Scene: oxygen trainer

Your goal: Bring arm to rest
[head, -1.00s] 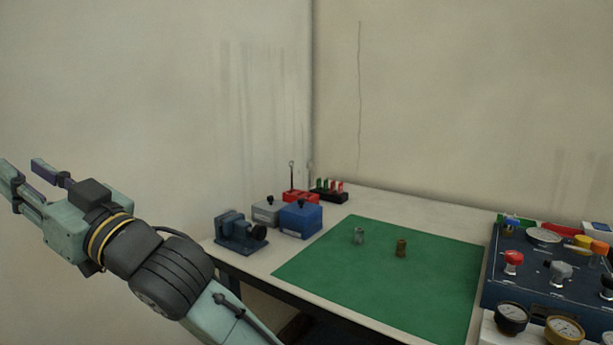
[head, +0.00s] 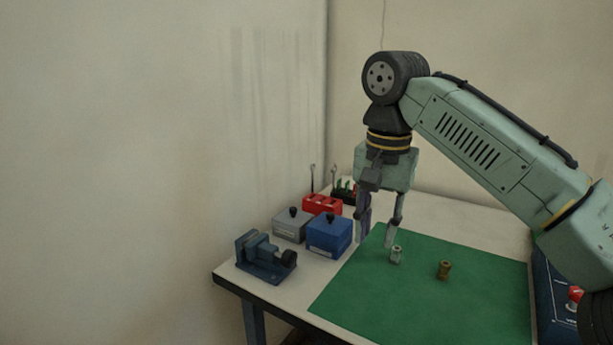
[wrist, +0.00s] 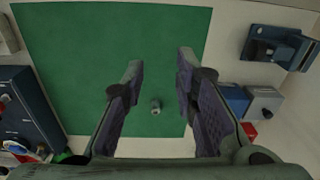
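My gripper (head: 376,242) points down over the left back part of the green mat (head: 420,310), with its two fingers apart and nothing between the tips. A small silver fitting (head: 396,255) stands upright on the mat, just right of the fingertips in the head view. A brass fitting (head: 444,269) stands upright further right. In the wrist view the open gripper (wrist: 160,68) shows both fingers, and one small greyish fitting (wrist: 155,105) lies in the gap between them, lower down on the mat. The other fitting does not show there.
A blue vise (head: 265,258), a grey box (head: 291,226), a blue box (head: 329,236) and a red holder (head: 322,205) stand along the table's left side. A dark blue panel (head: 553,300) is at the right, partly hidden by my arm. The mat's front is clear.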

